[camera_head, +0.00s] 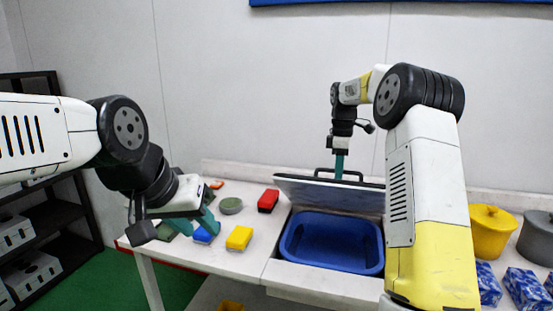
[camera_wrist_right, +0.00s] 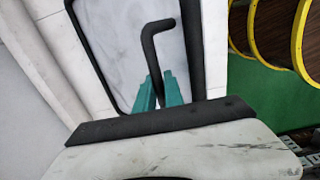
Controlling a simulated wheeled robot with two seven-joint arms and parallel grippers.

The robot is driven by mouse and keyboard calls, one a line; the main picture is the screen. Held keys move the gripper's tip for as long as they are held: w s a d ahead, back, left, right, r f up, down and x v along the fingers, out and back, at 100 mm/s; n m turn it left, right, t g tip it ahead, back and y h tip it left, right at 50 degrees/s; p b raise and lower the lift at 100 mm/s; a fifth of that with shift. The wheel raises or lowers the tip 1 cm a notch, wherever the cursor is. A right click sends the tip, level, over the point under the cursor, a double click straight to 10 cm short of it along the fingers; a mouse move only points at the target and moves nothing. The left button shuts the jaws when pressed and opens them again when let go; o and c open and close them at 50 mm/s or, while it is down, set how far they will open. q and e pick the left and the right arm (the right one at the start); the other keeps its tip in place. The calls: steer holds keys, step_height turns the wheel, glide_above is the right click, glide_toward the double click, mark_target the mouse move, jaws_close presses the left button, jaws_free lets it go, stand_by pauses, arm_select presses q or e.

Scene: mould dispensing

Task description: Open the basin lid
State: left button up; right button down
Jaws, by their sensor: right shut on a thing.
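The blue basin (camera_head: 330,243) is sunk in the table, and its inside shows empty. Its grey lid (camera_head: 325,196) is raised and tilted up along the basin's back edge. A black bar handle is on the lid; it also shows in the right wrist view (camera_wrist_right: 157,45). My right gripper (camera_head: 339,168) is shut on the handle, with its teal fingers on either side of it in the wrist view (camera_wrist_right: 160,92). My left gripper (camera_head: 192,224) hangs above the left part of the table, its teal fingers apart with nothing seen held.
A yellow block (camera_head: 239,238), a red block (camera_head: 268,200), a blue block (camera_head: 204,234) and a round green item (camera_head: 231,205) lie left of the basin. A yellow pot (camera_head: 492,231), a grey pot (camera_head: 537,238) and blue patterned boxes (camera_head: 525,289) stand at the right.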

steer(key=shift+w+d+r, duration=0.15)
steer(key=shift+w+r, duration=0.2)
steer(key=shift+w, duration=0.1)
steer(key=w+r, duration=0.1)
steer(key=w+d+r, duration=0.1)
steer(key=w, duration=0.1)
steer(key=shift+w+r, duration=0.15)
steer(key=shift+r, duration=0.1)
steer(key=c, duration=0.6)
jaws_free()
steer(key=shift+r, duration=0.1)
